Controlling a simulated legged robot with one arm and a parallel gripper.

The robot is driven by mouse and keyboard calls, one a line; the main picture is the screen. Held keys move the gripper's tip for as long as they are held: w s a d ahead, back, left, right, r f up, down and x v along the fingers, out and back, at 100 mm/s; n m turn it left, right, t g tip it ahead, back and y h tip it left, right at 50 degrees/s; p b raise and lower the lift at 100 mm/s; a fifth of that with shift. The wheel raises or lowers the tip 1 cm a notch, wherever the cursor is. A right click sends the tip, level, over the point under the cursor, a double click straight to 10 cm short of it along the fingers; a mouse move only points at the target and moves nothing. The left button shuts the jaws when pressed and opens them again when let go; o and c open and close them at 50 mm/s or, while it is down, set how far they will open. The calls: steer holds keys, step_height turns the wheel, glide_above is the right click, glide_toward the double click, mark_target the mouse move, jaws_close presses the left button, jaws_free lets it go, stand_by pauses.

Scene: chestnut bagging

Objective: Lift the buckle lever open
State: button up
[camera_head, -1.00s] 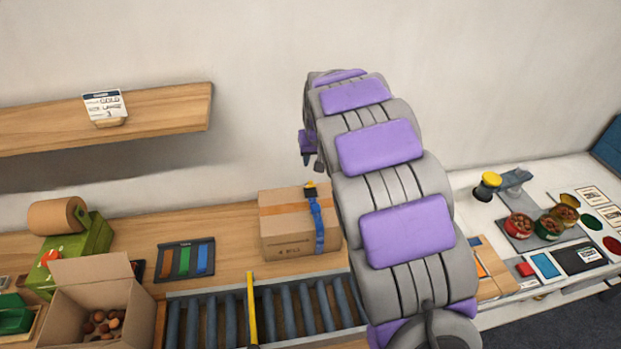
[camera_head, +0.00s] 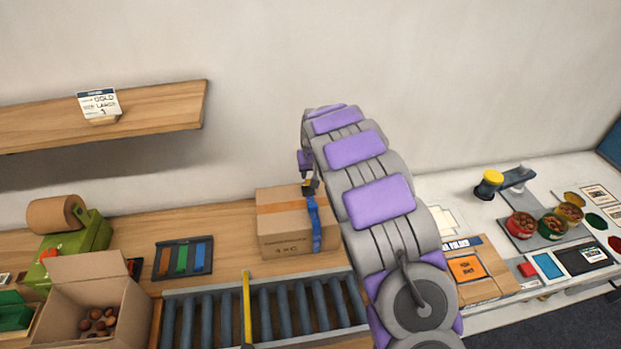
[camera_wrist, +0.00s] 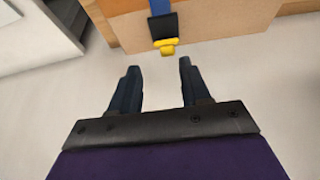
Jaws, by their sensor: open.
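A closed cardboard box (camera_head: 284,238) stands at the back of the wooden bench with a blue strap (camera_head: 314,226) around its right part. The strap also shows in the wrist view (camera_wrist: 160,5). A dark buckle (camera_wrist: 164,25) with a yellow lever (camera_wrist: 167,46) sits on the strap; in the head view the buckle (camera_head: 310,188) is at the box's top edge. My gripper (camera_wrist: 157,68) is open and empty. In the wrist view its two dark fingers are apart, with the lever just beyond their tips, near the right one. The gap looks small; I see no contact.
A roller conveyor (camera_head: 205,293) with a yellow bar (camera_head: 247,310) lies before the box. An open carton of chestnuts (camera_head: 70,327) stands at left. A wooden shelf (camera_head: 150,113) is on the wall above. Bowls (camera_head: 521,225) stand on the white counter at right.

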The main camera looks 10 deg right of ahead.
mark_target(308, 180)
steer(key=f, duration=0.1)
steer(key=w+f, duration=0.1)
steer(key=a+f, duration=0.1)
steer(key=shift+w+f, duration=0.15)
steer(key=shift+w, duration=0.1)
steer(key=shift+w+a+f, duration=0.1)
steer(key=shift+a+f, duration=0.35)
steer(key=shift+w+d, duration=0.1)
steer(key=shift+d, duration=0.45)
steer(key=shift+c, duration=0.9)
steer(key=shift+a, duration=0.25)
steer(key=c, duration=0.5)
steer(key=shift+d, duration=0.1)
steer(key=shift+c, duration=0.5)
